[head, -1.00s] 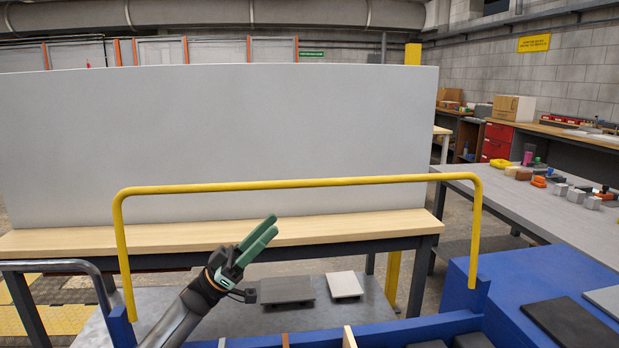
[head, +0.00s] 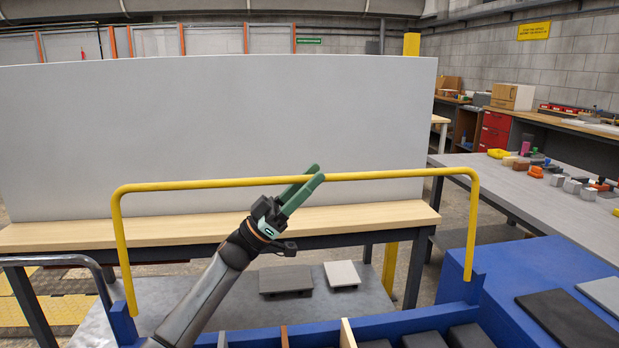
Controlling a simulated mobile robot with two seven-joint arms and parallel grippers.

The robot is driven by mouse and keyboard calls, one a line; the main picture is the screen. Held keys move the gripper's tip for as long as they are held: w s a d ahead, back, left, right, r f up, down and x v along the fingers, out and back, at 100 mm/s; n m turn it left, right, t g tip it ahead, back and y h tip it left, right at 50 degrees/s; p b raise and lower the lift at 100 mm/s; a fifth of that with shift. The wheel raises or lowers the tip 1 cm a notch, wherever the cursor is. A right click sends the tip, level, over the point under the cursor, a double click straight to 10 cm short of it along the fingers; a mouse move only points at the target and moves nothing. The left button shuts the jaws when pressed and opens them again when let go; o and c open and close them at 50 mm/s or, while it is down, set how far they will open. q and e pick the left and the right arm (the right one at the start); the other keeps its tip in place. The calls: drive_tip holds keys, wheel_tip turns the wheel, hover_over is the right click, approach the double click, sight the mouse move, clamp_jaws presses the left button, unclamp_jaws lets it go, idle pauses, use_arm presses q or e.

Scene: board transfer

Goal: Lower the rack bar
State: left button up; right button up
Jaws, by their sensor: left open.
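The yellow rack bar (head: 400,174) stands raised, its two legs rising from the blue rack frame (head: 460,290). Its top rail runs across the middle of the head view. My left gripper (head: 307,185) is open, with its green fingers at the rail near the middle of its length. The fingers overlap the rail in the picture, and I cannot tell whether they touch it. My right gripper is not in view.
A large grey board (head: 230,130) stands upright on a wooden-topped table (head: 350,216) behind the bar. Two small plates, one dark (head: 285,280) and one light (head: 342,274), lie on a low grey surface. A grey bench (head: 500,190) with several small parts is at right.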

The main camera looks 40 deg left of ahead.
use_arm(q)
clamp_jaws()
idle(0.4)
idle(1.1)
